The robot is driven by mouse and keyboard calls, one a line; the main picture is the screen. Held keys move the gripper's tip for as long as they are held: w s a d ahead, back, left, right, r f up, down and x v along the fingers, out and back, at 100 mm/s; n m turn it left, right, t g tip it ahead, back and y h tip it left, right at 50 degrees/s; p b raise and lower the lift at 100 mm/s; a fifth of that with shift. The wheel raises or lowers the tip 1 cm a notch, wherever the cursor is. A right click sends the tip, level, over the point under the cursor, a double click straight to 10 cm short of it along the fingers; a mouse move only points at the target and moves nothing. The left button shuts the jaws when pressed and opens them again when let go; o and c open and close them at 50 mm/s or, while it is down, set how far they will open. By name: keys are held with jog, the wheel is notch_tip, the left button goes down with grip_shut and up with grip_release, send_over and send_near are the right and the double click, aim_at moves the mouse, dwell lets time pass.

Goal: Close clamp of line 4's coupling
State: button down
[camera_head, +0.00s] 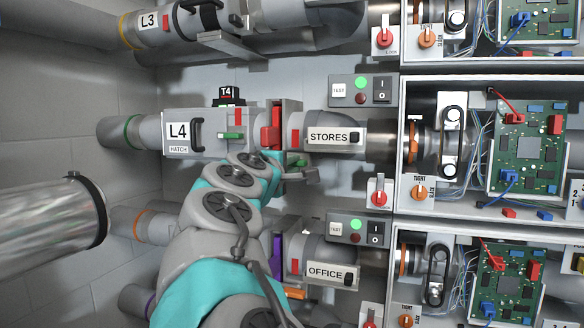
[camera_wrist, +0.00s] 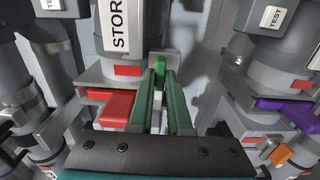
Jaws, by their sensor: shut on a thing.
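Line 4's coupling (camera_head: 291,120) joins the L4 hatch (camera_head: 178,133) to the pipe labelled STORES. A red lever (camera_head: 270,130) stands on its front. It also shows in the wrist view (camera_wrist: 113,108), left of my fingers. My gripper (camera_head: 297,173) is at the lower side of this coupling. In the wrist view its two dark green fingers (camera_wrist: 160,95) are close together, shut on a small part. A pale piece shows between them, with bright green (camera_wrist: 159,62) near the tips. The fingers hide most of this part, so I cannot tell its full shape.
The line 5 coupling with a purple lever (camera_head: 277,250) and an orange piece (camera_head: 294,293) lies below, close to my arm. A switch box (camera_head: 361,90) is above the STORES pipe. Open cabinets with circuit boards (camera_head: 530,158) stand at the right.

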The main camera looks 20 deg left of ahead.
jog(key=shift+f, duration=0.1)
jog(key=c, duration=0.9)
grip_release()
jog(key=shift+o, duration=0.2)
jog(key=shift+s, duration=0.1)
